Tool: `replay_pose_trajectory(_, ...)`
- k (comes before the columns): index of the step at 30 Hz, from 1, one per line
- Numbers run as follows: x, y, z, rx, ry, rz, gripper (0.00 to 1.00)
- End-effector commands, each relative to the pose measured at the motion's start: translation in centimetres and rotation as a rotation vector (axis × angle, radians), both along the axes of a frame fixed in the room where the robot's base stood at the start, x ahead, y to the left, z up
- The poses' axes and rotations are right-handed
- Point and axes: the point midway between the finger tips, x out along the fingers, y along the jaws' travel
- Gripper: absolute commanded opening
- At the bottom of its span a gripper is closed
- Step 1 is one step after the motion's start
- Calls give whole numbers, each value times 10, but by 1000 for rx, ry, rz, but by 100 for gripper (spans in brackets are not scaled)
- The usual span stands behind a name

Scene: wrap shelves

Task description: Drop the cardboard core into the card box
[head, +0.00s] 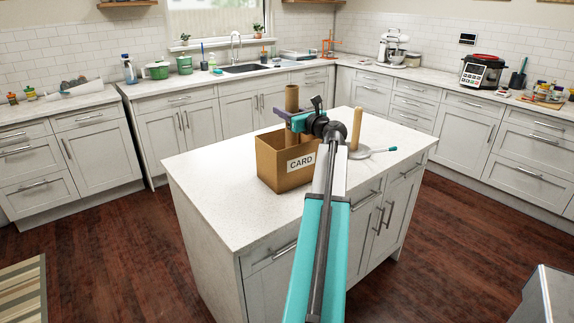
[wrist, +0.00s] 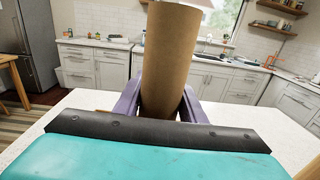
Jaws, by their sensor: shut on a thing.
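The cardboard core (head: 292,98) is a brown tube held upright above the card box; it also fills the middle of the wrist view (wrist: 170,55). My gripper (head: 292,120) has its purple fingers shut on the core, one on each side in the wrist view (wrist: 160,104). The card box (head: 271,168) is an open brown carton labelled CARD on the island top. The core's lower end is hidden by my gripper and the box, so I cannot tell how far it reaches into the box.
The box stands on the white island top (head: 222,205), which is clear at the front left. A wooden upright post (head: 356,128) and a round grey piece with a teal-ended handle (head: 376,150) are right of my gripper. Counters line the walls.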

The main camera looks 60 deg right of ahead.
Motion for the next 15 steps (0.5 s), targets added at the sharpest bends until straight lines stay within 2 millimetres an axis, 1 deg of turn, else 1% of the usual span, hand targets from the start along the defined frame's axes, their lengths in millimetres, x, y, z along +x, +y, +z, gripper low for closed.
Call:
replay_pose_trajectory(5,0,0,0,0,0,1,26)
replay_pose_trajectory(6,0,0,0,0,0,1,40)
replay_pose_trajectory(8,0,0,0,0,0,1,50)
replay_pose_trajectory(9,0,0,0,0,0,1,57)
replay_pose_trajectory(10,1,0,0,0,0,1,59)
replay_pose_trajectory(15,1,1,0,0,0,1,59)
